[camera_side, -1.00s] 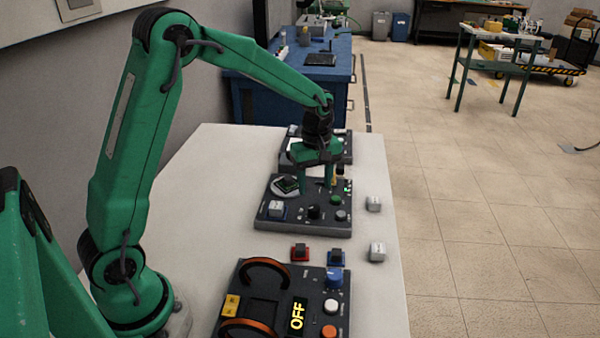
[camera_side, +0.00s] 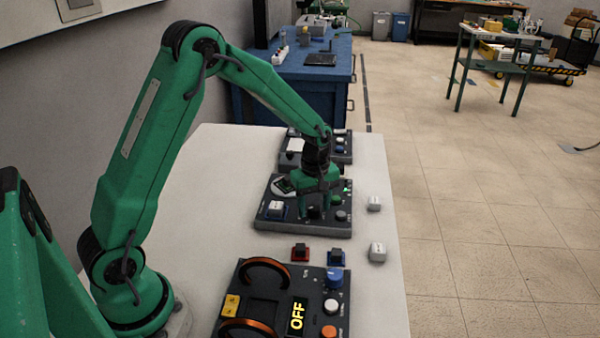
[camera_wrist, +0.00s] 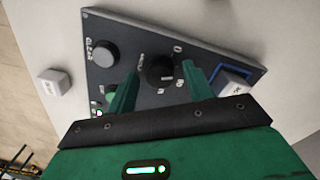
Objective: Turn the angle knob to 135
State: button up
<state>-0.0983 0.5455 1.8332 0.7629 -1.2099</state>
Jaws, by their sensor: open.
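A dark grey control panel (camera_side: 290,229) lies in the middle of the white table. In the wrist view, a black round knob (camera_wrist: 160,71) with small printed marks around it sits on this panel (camera_wrist: 135,35). I take it to be the angle knob; its marks and pointer are too small to read surely. My gripper (camera_wrist: 162,73) is open, with one finger on each side of the knob and gaps visible between. In the side view my gripper (camera_side: 314,209) points down low over the panel and hides much of the knob.
Loose white cubes (camera_side: 374,204) (camera_side: 378,252) lie right of the panel. A nearer device (camera_side: 262,318) with orange coils shows OFF. Another panel (camera_side: 340,150) stands behind.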

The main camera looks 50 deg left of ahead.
jog(key=c, duration=1)
jog(key=shift+m, duration=0.4)
jog(key=m, duration=1.2)
jog(key=shift+m, duration=0.3)
jog(key=m, duration=0.4)
jog(key=shift+m, duration=0.3)
